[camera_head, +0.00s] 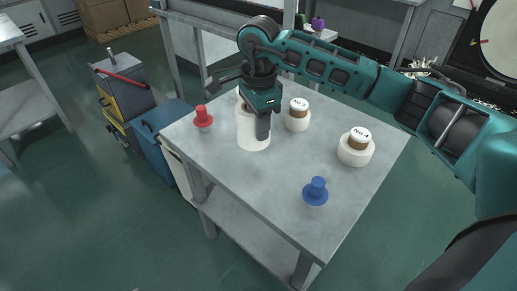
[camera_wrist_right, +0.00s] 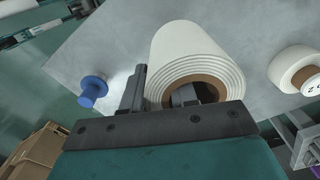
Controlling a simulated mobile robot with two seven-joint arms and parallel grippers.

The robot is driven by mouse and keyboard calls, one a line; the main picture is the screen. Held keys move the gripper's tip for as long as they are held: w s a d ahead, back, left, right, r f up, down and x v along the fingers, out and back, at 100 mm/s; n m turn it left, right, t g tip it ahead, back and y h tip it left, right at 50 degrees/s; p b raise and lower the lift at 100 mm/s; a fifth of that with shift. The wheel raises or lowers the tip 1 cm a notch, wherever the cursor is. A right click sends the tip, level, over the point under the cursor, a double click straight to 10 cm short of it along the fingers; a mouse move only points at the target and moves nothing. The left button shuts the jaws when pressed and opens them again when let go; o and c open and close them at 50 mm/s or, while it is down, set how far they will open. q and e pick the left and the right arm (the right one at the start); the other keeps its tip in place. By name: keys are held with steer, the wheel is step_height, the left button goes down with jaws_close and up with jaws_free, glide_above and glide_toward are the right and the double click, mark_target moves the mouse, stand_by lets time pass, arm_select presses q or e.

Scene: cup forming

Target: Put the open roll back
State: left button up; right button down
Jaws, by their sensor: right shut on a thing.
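My right gripper (camera_head: 254,110) points down at the open roll (camera_head: 254,141), a plain white roll near the left part of the table. In the right wrist view, the gripper (camera_wrist_right: 158,95) has one finger inside the brown core of the open roll (camera_wrist_right: 187,48) and the other outside its white wall, so it is shut on the roll's side. The head view does not show clearly whether the roll touches the tabletop. A red peg (camera_head: 203,117) stands left of it and a blue peg (camera_head: 316,191) at the front. My left gripper is not in view.
The grey table (camera_head: 265,178) also holds a labelled roll (camera_head: 297,118) right of my gripper and a roll marked No 4 (camera_head: 356,151) farther right. The front middle of the tabletop is clear.

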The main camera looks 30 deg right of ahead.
mark_target(259, 146)
steer(key=shift+f+b, duration=0.4)
steer(key=shift+f, duration=3)
steer(key=shift+f, duration=0.2)
steer(key=c, duration=0.9)
jaws_free()
steer(key=shift+r, duration=0.25)
step_height(259, 146, up, 12)
steer(key=shift+f+p, duration=0.1)
steer(key=shift+p, duration=0.85)
